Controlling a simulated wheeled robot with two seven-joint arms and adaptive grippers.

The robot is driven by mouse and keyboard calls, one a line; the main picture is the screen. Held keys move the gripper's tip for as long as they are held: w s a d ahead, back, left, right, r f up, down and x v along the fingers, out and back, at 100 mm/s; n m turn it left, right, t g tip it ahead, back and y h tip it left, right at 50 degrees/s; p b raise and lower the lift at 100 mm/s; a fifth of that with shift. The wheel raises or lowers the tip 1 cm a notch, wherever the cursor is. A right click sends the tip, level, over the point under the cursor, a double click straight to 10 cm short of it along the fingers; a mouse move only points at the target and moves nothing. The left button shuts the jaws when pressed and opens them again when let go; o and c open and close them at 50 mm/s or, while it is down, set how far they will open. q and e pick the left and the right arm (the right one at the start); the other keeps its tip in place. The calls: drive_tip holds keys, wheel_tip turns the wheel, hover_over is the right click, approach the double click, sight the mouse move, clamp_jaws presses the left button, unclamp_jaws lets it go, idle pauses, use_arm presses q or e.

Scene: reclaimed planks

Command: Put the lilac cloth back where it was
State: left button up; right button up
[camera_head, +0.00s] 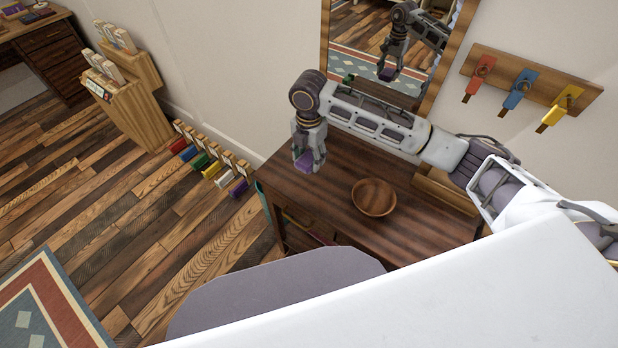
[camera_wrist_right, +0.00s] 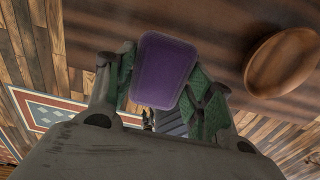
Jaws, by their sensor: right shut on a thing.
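The lilac cloth (camera_head: 303,161) shows as a small purple, rounded-cornered pad between the fingers of my right gripper (camera_head: 309,158). In the right wrist view the purple cloth (camera_wrist_right: 164,70) sits between the green-padded fingers. My right gripper is shut on it, with the fingers pointing down, over the left part of the dark wooden table (camera_head: 340,185). I cannot tell how far the cloth is above the tabletop. My left gripper is not in view.
A wooden bowl (camera_head: 374,197) stands on the table, right of my gripper. A mirror (camera_head: 385,50) hangs behind and reflects my arm. Red, blue and yellow items hang on a wall rack (camera_head: 530,75). Something teal (camera_head: 263,202) is at the table's left side.

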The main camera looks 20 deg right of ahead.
hover_over(309, 181)
drive_tip(key=shift+f, duration=2.1)
drive_tip(key=shift+f, duration=2.5)
drive_tip(key=shift+f, duration=0.15)
drive_tip(key=o, duration=1)
drive_tip(key=shift+r, duration=6.15)
